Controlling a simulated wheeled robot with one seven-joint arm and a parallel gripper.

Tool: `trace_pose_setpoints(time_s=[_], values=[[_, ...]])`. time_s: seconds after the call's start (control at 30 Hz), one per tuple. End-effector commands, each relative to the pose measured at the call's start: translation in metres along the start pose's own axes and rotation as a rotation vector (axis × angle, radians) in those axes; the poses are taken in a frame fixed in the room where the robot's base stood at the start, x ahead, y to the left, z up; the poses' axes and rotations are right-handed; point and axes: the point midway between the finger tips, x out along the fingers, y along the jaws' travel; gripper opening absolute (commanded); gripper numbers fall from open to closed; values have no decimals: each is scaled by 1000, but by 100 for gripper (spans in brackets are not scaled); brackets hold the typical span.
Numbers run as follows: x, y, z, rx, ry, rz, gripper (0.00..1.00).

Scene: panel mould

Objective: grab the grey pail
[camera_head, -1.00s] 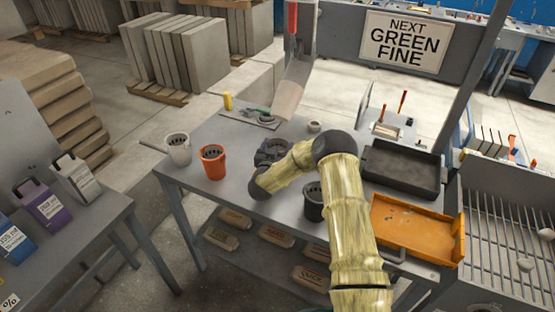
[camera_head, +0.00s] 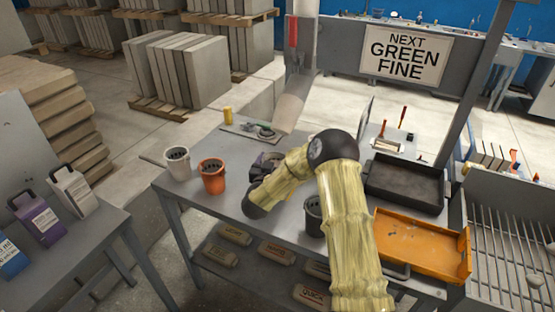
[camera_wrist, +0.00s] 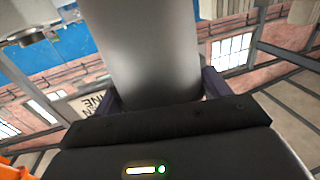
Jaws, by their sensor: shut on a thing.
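The grey pail (camera_wrist: 145,55) fills the middle of the wrist view as a smooth grey wall between the two dark fingers of my gripper (camera_wrist: 160,93). My gripper is shut on it. In the head view, my gripper (camera_head: 258,172) is over the middle of the grey table, mostly hidden behind my forearm. Only a small part of the grey pail's top (camera_head: 270,156) shows there. I cannot tell whether its base touches the table.
A whitish pail (camera_head: 178,165) and an orange pail (camera_head: 212,177) stand on the table (camera_head: 190,200) to the left. A black pail (camera_head: 313,215) is partly behind my arm. A black tray (camera_head: 405,185) and an orange tray (camera_head: 422,245) lie at the right.

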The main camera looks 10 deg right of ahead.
Motion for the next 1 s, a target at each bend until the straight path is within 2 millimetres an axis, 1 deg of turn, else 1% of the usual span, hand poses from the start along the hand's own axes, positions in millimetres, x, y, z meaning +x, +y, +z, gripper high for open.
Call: trace_pose_setpoints(time_s=[0.03, 0.1, 0.3, 0.4, 0.5, 0.6, 0.7, 1.0], values=[[-13, -2, 1, -2, 3, -6, 21], [-32, -2, 2, -2, 2, -7, 21], [-86, -1, 1, -2, 3, -6, 21], [-108, -1, 1, -2, 4, -5, 21], [-123, -1, 0, 0, 3, -3, 21], [-132, 0, 0, 0, 3, -2, 21], [-136, 0, -1, 1, 4, 0, 21], [-136, 0, -1, 1, 4, 0, 21]])
